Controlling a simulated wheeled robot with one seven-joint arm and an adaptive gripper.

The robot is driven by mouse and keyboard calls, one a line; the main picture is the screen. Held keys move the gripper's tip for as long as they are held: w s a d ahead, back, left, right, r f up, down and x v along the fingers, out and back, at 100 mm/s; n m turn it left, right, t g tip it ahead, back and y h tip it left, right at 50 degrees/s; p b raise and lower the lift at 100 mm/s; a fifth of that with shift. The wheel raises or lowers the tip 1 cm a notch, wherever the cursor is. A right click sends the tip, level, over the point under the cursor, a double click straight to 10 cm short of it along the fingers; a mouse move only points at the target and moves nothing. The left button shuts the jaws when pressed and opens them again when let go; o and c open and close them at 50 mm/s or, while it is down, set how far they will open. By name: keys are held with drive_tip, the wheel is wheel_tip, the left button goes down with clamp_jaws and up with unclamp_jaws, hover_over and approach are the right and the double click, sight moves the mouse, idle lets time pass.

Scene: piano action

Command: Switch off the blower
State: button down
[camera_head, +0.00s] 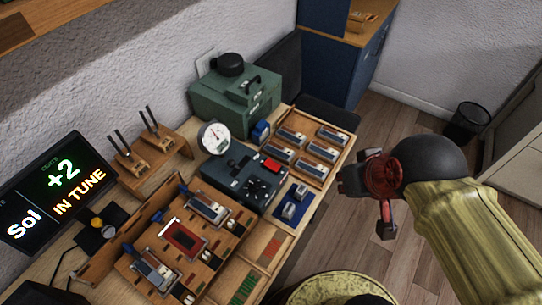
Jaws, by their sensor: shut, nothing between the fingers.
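The green metal box (236,105) with a round black cap and a carrying handle stands against the wall at the back; I take it to be the blower. In front of it is a dark grey box (243,172) with a round dial gauge (214,138), a black knob and a red switch (271,164). I cannot tell which control belongs to the blower, nor the switch's position. My gripper (386,230) is shut and empty, over the floor right of the bench's edge, apart from both boxes.
A wooden tray (318,178) of metal reed blocks and a blue mat (290,222) lie between the boxes and my gripper. A wooden jig (152,236), a tuner screen (50,195) and a stand (150,160) fill the left. The floor to the right is clear up to a bin (467,122).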

drive_tip(key=w+a+r+n+g+p, duration=0.1)
drive_tip(key=w+a+r+n+p, duration=0.15)
drive_tip(key=w+n+p, duration=0.3)
drive_tip(key=n+g+y+p, duration=0.1)
drive_tip(key=n+g+p, duration=0.3)
drive_tip(key=n+p, duration=1.3)
hover_over(269, 164)
drive_tip(key=s+d+b, duration=0.1)
drive_tip(key=d+b, duration=0.1)
drive_tip(key=b, duration=0.3)
wheel_tip(269, 164, down, 5)
drive_tip(key=n, duration=0.5)
drive_tip(key=shift+s+a+r, duration=0.1)
drive_tip(key=shift+s+r, duration=0.05)
drive_tip(key=f, duration=0.4)
drive_tip(key=a+f, duration=0.1)
drive_tip(key=f, duration=0.4)
drive_tip(key=w+f+b, duration=0.1)
drive_tip(key=f, duration=0.4)
drive_tip(key=shift+a, duration=0.2)
